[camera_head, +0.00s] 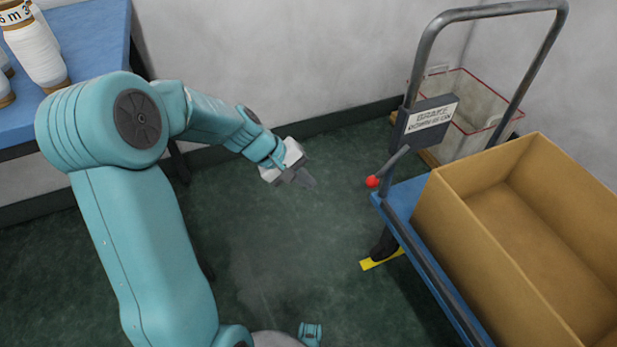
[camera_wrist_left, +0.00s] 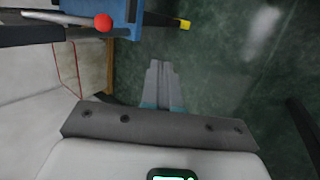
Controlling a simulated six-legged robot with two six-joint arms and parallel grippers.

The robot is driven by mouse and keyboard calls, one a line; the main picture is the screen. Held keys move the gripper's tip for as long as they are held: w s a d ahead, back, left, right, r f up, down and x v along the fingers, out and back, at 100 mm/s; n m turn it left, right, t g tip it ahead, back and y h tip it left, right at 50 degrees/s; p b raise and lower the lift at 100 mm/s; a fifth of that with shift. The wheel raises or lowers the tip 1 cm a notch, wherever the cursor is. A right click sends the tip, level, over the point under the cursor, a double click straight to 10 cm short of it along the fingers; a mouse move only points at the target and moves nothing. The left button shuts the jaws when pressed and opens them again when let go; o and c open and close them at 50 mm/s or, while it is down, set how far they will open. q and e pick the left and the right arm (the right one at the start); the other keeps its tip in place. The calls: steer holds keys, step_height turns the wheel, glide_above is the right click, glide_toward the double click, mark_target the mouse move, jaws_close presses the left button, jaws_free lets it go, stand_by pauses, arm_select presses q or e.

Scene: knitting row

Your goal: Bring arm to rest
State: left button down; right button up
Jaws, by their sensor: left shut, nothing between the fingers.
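My left arm reaches in from the left in the head view, bent at the elbow, with its left gripper (camera_head: 305,180) above the green floor. The gripper is shut and empty. Its fingers also show together in the left wrist view (camera_wrist_left: 161,70), with only floor beyond them. It is apart from the cart and touches nothing. My right gripper is not in either view.
A blue cart (camera_head: 405,200) stands at right with an empty cardboard box (camera_head: 475,235), a brake sign (camera_head: 432,117) and a red-knobbed lever (camera_head: 373,181). A red-edged bin (camera_head: 470,150) stands behind. A blue table (camera_head: 100,45) with white yarn cones (camera_head: 35,50) is at upper left. Floor between is clear.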

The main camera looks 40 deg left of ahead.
arm_select(q)
steer(key=s+d+f+m+g+h, duration=0.3)
steer(key=d+f+g, duration=0.2)
steer(key=d+f, duration=0.8)
steer(key=s+d+f+m+g+y, duration=0.25)
steer(key=s+d+f+m, duration=0.45)
steer(key=s+d+f, duration=0.5)
step_height(320, 180, up, 31)
steer(key=w+t+p, duration=0.1)
steer(key=t+p, duration=0.1)
steer(key=p, duration=2.8)
steer(key=shift+f+m+y, duration=0.2)
steer(key=shift+m+y, duration=0.2)
steer(key=shift+y, duration=0.05)
